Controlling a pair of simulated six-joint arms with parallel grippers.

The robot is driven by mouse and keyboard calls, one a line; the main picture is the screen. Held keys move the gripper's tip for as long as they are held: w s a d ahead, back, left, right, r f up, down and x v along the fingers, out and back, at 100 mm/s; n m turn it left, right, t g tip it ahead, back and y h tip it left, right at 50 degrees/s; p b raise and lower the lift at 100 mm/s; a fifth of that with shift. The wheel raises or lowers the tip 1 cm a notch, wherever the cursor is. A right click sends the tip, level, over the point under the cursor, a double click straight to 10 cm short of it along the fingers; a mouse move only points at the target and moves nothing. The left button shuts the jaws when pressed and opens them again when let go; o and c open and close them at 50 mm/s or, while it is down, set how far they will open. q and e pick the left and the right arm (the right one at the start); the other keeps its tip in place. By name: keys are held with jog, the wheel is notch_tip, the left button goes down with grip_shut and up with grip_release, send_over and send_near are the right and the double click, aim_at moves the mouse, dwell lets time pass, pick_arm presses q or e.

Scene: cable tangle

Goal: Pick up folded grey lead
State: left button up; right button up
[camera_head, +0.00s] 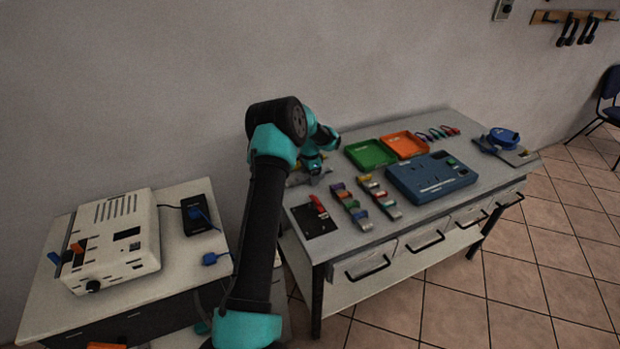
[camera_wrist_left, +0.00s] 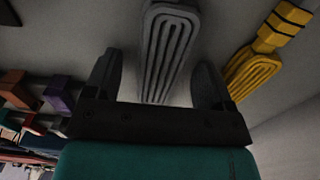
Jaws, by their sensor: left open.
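The folded grey lead (camera_wrist_left: 167,50) shows in the left wrist view as a flat bundle of parallel loops, lying on the grey bench top. My left gripper (camera_wrist_left: 160,82) is open, with one finger to each side of the lead's looped end and gaps between. In the head view my left gripper (camera_head: 313,168) is low over the back left part of the bench (camera_head: 420,226), and the grey lead cannot be made out clearly there. My right gripper is in neither view.
A folded yellow lead (camera_wrist_left: 255,68) lies close to the right of the grey one in the wrist view. Green (camera_head: 370,154) and orange (camera_head: 405,144) trays and a blue case (camera_head: 430,177) stand farther right on the bench.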

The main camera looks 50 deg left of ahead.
pick_arm(q)
jog(key=c, duration=1)
jog(key=shift+c, duration=0.2)
notch_tip(320, 180, up, 10)
dwell(0.4)
dwell(0.4)
